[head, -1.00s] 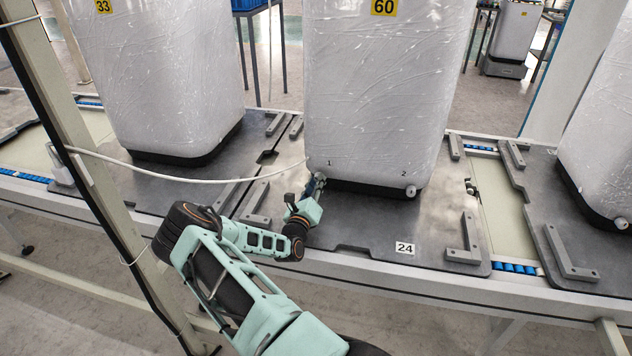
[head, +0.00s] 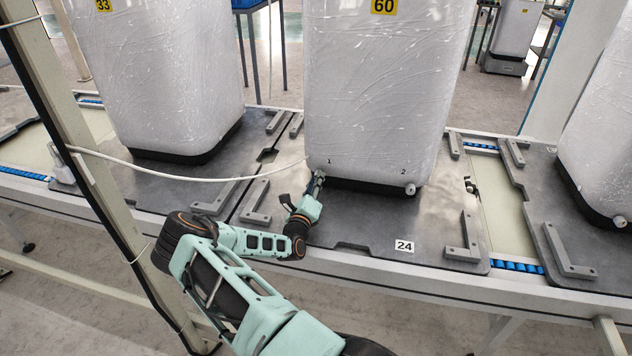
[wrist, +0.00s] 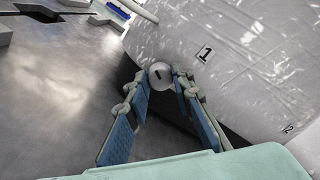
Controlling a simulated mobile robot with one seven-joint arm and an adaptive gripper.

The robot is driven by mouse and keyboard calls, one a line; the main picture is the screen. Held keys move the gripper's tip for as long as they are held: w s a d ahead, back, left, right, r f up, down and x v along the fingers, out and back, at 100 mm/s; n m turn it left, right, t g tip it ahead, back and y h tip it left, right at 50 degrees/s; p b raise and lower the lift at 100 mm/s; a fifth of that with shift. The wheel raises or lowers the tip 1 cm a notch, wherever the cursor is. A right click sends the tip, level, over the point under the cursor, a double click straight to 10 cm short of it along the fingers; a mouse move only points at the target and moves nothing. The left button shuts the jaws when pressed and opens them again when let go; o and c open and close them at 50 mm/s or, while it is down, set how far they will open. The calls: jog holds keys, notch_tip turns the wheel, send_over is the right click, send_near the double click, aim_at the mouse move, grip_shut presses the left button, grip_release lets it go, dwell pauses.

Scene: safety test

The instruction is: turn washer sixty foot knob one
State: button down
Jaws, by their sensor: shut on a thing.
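The washer marked 60 (head: 375,95) is wrapped in clear film and stands on a dark plate marked 24. Foot knob one is a small round white knob (wrist: 161,76) at the washer's lower left corner, below the label 1. In the wrist view it sits between the fingertips of my gripper (wrist: 161,84), with a dark slot on its face. My gripper (head: 318,182) is shut on it in the head view, where the fingers hide most of the knob. Foot knob two (head: 410,190) shows at the lower right corner, below the label 2.
A white cable (head: 190,178) hangs across from the post (head: 62,120) at left to the washer's lower left. The washer marked 33 (head: 155,80) stands to the left, another wrapped unit (head: 605,140) to the right. Grey angled brackets (head: 465,240) stand on the plate.

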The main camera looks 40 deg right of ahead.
jog(key=c, duration=1.7)
grip_release()
jog(key=v, duration=1.2)
